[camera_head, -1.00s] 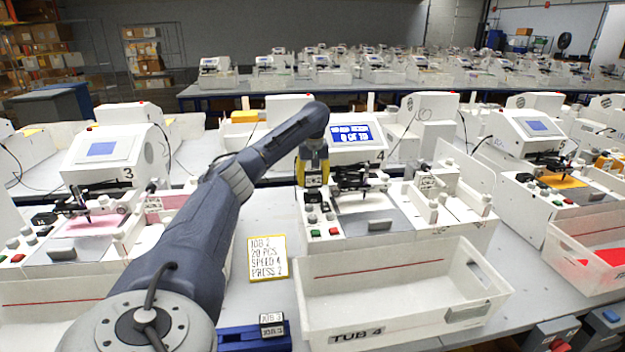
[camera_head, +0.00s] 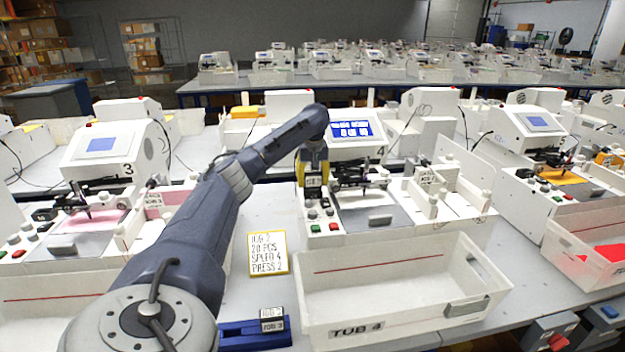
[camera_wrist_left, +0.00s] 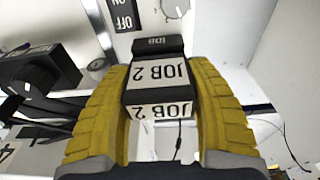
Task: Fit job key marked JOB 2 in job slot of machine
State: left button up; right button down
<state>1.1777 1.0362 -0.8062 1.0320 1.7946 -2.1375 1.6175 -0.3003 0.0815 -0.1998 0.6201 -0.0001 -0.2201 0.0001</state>
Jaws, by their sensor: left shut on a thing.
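My left gripper (camera_head: 313,178) is at the front left of machine 4 (camera_head: 356,130), beside its screen. Its yellow fingers (camera_wrist_left: 158,95) are shut on a job key (camera_wrist_left: 161,78) marked JOB 2 on two faces. The key's far end meets a dark block (camera_wrist_left: 157,45) labelled JOB, the job slot. How deep the key sits in it is hidden. The machine's screen (camera_head: 352,130) is lit blue with white text, too small to read surely. My right gripper is not in view.
A blue key holder (camera_head: 238,338) with other job keys (camera_head: 272,325) stands at the front. A yellow-edged card (camera_head: 267,253) reads JOB 2, 20 PCS, SPEED 4, PRESS 2. An empty white tub (camera_head: 395,320) marked TUB 4 stands before the machine. Red and green buttons (camera_head: 323,228) lie below the gripper.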

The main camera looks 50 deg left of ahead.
pick_arm(q)
jog(key=shift+f, duration=0.35)
jog(key=o, duration=1.2)
jog(key=shift+c, duration=0.2)
jog(key=r, duration=0.4)
jog(key=d+r, duration=0.1)
jog(key=r, duration=0.3)
jog(key=s+r, duration=0.1)
jog(key=r, duration=0.2)
jog(key=shift+d+r, duration=0.25)
jog(key=shift+r, duration=0.15)
